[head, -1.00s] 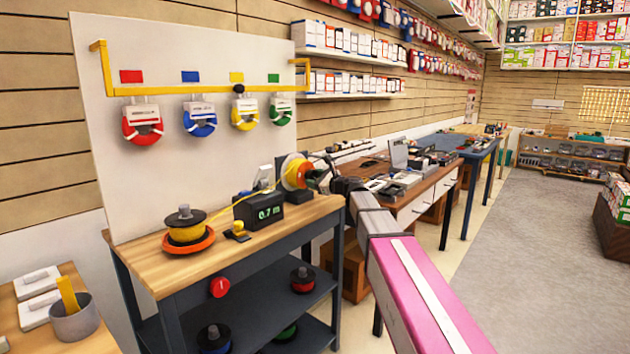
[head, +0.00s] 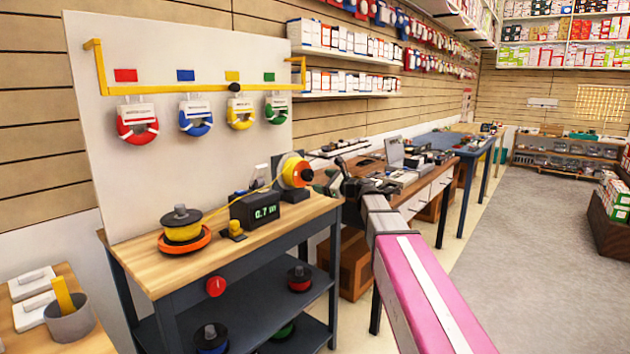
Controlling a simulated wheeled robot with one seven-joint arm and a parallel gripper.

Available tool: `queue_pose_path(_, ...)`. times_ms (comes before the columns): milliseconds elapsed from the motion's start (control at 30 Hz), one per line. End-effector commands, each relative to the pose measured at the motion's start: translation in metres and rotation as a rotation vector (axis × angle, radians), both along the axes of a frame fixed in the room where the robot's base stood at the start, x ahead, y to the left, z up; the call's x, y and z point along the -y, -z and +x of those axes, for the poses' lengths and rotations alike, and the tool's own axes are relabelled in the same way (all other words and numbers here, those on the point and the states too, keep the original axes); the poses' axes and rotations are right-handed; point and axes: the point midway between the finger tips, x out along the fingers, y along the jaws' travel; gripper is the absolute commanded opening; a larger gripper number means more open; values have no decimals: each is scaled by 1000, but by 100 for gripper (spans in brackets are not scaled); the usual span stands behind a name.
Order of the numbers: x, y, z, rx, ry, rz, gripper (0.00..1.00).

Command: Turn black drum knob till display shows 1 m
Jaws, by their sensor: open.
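The winding drum (head: 292,173), an orange disc with yellow wire on it, stands at the right end of the wooden workbench. A small black knob (head: 307,174) shows on its face. The black display box (head: 256,212) beside it reads about 0.7 m in green digits. My gripper (head: 322,184) is open, just right of the drum and knob, and looks apart from them. Its fingertips are small and dark here, so the exact gap is unclear. A yellow wire (head: 232,203) runs from the yellow spool (head: 182,228) on an orange base to the drum.
A red button (head: 216,286) is on the bench front. Several spools lie on the lower shelf. Coloured wire coils hang on the white board (head: 190,60). A brown desk (head: 420,185) with clutter stands behind my arm.

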Motion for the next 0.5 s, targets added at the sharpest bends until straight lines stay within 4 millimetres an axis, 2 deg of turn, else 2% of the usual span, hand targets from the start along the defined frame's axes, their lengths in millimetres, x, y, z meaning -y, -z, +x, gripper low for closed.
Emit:
queue_pose_path(33, 9, 0, -9, 0, 2, 0, 78)
queue_pose_path(200, 27, 0, -22, 0, 1, 0, 78)
queue_pose_path(500, 36, 0, -28, 0, 0, 0, 78)
